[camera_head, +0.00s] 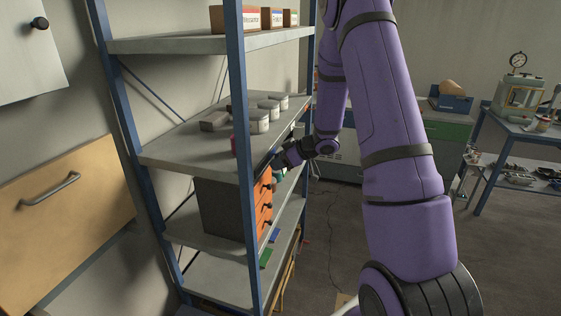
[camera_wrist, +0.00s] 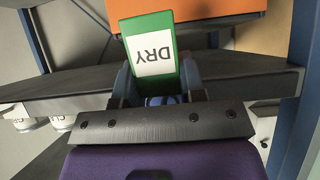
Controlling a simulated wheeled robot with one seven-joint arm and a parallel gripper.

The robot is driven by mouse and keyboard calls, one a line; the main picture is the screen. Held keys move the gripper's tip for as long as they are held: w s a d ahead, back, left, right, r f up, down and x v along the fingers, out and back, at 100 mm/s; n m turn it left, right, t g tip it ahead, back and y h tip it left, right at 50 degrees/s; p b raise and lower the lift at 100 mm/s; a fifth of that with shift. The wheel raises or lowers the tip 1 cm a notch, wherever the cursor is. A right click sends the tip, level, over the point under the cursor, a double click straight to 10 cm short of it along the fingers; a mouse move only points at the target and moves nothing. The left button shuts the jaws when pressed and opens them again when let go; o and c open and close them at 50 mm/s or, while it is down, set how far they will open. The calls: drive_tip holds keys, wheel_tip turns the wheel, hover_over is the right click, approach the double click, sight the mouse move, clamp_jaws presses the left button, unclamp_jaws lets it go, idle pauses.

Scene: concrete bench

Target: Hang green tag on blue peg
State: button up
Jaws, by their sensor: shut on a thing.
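The green tag (camera_wrist: 183,72) shows in the wrist view with a white label reading "DRY", upside down. My gripper (camera_wrist: 157,78) is shut on it, with a dark finger at each side of its near end. A small blue piece (camera_wrist: 155,101) shows below the tag between the fingers; I cannot tell if it is the peg. In the head view my gripper (camera_head: 281,160) is at the right side of the shelf rack, near the middle shelf. The tag is not clear there. I cannot make out the blue peg for certain in either view.
The rack has a blue post (camera_head: 243,150) close by and a grey middle shelf (camera_head: 185,150) with several containers. An orange drawer unit (camera_head: 263,205) stands below; its orange surface also shows in the wrist view (camera_wrist: 200,10). A blue bench (camera_head: 540,139) stands at the right.

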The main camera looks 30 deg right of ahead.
drive_tip(key=shift+w+a+f, duration=0.15)
drive_tip(key=shift+a+f, duration=0.1)
drive_tip(key=shift+a, duration=0.25)
drive_tip(key=o, duration=1)
drive_tip(key=v, duration=1.1)
drive_tip(key=shift+d+r, duration=0.2)
drive_tip(key=shift+d, duration=0.25)
drive_tip(key=shift+r, duration=0.1)
